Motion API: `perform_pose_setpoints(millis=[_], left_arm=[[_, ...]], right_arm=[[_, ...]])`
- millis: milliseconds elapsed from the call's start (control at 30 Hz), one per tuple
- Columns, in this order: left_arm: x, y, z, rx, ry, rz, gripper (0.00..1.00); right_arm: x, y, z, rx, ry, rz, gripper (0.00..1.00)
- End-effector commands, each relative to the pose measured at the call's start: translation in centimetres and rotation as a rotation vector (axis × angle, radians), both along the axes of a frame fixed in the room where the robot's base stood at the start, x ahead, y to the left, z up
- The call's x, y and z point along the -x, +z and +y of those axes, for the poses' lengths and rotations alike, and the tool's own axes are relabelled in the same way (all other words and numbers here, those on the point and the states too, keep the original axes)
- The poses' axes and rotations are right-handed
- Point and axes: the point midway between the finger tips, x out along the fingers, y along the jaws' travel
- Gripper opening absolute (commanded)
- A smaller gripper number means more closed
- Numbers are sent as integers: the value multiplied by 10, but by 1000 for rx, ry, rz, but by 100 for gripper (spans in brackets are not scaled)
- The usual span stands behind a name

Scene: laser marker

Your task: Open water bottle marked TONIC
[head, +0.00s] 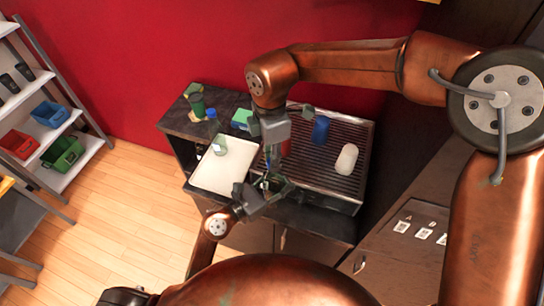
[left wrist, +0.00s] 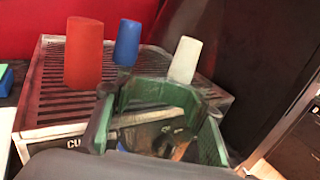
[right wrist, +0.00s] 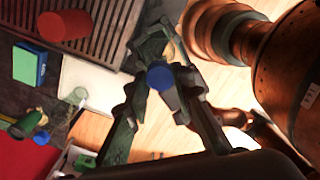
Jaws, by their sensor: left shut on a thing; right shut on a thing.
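In the head view my left gripper (head: 264,187) is low over the front edge of the counter, and my right gripper (head: 272,170) comes down to it from above. A blue cap (right wrist: 160,75) on a greyish bottle body (right wrist: 174,98) shows between the fingers of my right gripper (right wrist: 165,80) in the right wrist view. My right gripper appears shut on the cap. My left gripper (left wrist: 160,100) appears shut on the bottle, which is mostly hidden by fingers. No TONIC label is readable.
A slatted machine top (head: 300,185) bears a red cylinder (left wrist: 84,52), a blue cylinder (head: 320,130) and a white cylinder (head: 347,158). A white tray (head: 222,175) with a clear glass (head: 220,147) lies left.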

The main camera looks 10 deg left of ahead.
Motion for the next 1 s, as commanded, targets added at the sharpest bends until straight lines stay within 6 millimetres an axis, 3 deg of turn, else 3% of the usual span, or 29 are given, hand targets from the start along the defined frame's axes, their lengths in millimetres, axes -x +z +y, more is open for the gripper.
perform_pose_setpoints(millis=[267,300,533,833,1000], left_arm=[[0,1,0,1,0,-2,0],[0,1,0,1,0,-2,0],[0,1,0,1,0,-2,0],[0,1,0,1,0,-2,0],[0,1,0,1,0,-2,0]], right_arm=[[-2,1,-1,0,4,-5,0],[-2,1,-1,0,3,-5,24],[-2,1,-1,1,2,-4,40],[-1,3,-1,0,2,-4,40],[-1,24,0,-1,2,-4,40]])
